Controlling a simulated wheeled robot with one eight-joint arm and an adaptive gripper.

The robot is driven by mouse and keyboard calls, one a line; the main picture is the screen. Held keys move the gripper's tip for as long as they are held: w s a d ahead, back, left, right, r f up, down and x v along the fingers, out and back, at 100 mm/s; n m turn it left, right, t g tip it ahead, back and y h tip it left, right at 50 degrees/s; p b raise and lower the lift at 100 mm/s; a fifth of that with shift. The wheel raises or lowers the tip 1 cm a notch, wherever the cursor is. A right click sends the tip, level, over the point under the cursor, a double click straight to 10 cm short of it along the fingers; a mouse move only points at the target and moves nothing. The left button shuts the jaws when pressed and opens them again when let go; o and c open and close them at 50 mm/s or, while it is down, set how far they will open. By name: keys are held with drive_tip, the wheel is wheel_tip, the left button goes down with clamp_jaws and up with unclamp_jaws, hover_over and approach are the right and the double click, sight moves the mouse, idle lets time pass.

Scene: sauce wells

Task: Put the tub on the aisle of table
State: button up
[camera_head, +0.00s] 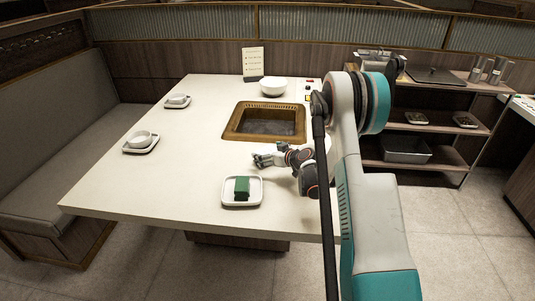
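My gripper (257,161) is over the table between the grill well and the small tray. Its fingers look apart, with nothing seen between them.
A sunken grill well (236,133) is in the table. A small white tray (229,202) holds a green block (241,189). A white bowl (273,87) and menu stand (252,62) are at the back. Dishes (139,140) stand at left. The table's front left is clear.

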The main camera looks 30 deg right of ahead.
drive_tip(key=shift+r, duration=0.15)
drive_tip(key=p+v, duration=0.3)
drive_tip(key=v, duration=0.9)
drive_tip(key=shift+r, duration=0.1)
